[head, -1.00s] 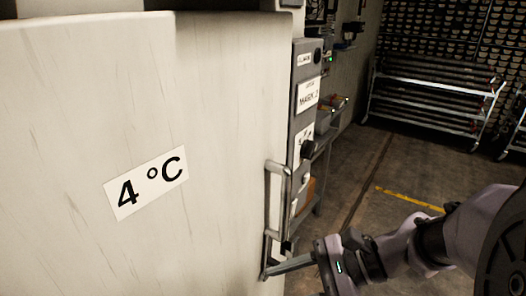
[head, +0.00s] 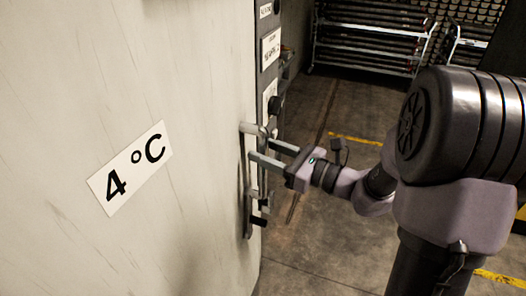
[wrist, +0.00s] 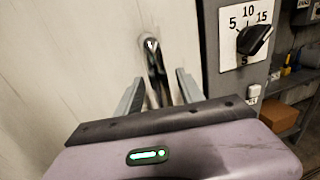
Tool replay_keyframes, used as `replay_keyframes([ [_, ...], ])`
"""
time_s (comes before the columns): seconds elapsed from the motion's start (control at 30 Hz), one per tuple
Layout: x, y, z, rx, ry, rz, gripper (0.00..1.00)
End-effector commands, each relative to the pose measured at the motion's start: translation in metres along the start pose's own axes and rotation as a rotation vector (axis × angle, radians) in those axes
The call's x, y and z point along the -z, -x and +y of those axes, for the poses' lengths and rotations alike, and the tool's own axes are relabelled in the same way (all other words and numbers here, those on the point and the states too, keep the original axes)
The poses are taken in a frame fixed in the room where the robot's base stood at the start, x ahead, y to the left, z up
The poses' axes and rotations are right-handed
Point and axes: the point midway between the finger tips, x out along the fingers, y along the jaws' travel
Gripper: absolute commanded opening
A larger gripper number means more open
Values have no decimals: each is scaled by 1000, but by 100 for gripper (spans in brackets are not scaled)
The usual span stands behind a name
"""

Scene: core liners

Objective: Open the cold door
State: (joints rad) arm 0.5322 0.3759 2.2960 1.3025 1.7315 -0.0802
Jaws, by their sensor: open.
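The cold door (head: 190,80) is a large pale panel with a "4 °C" label (head: 130,168). It fills the left of the head view and looks shut against the grey control strip. Its upright metal bar handle (head: 249,200) is near the door's right edge. It also shows in the wrist view (wrist: 155,70). My gripper (head: 260,150) is open at the handle's upper part, coming from the right. In the wrist view the handle's top lies between my two fingers (wrist: 159,78), with gaps at both sides. I cannot tell whether a finger touches it.
A grey control strip (head: 268,75) with a black dial (wrist: 255,38) stands right beside the door edge. A shelf with an orange-brown box (wrist: 279,113) is farther right. Racks (head: 370,40) stand at the back. The floor (head: 320,225) around my arm looks clear.

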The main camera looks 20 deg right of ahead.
Motion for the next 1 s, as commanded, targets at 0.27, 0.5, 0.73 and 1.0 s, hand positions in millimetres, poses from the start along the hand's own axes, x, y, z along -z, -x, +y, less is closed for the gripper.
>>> replay_keyframes([
  [0.27, 0, -10, 0, 0, -1, 0, 45],
  [0.5, 0, -10, 0, 0, 0, 0, 19],
  [0.73, 0, -10, 0, 0, 0, 1, 0],
  [1.0, 0, -10, 0, 0, 0, 1, 0],
])
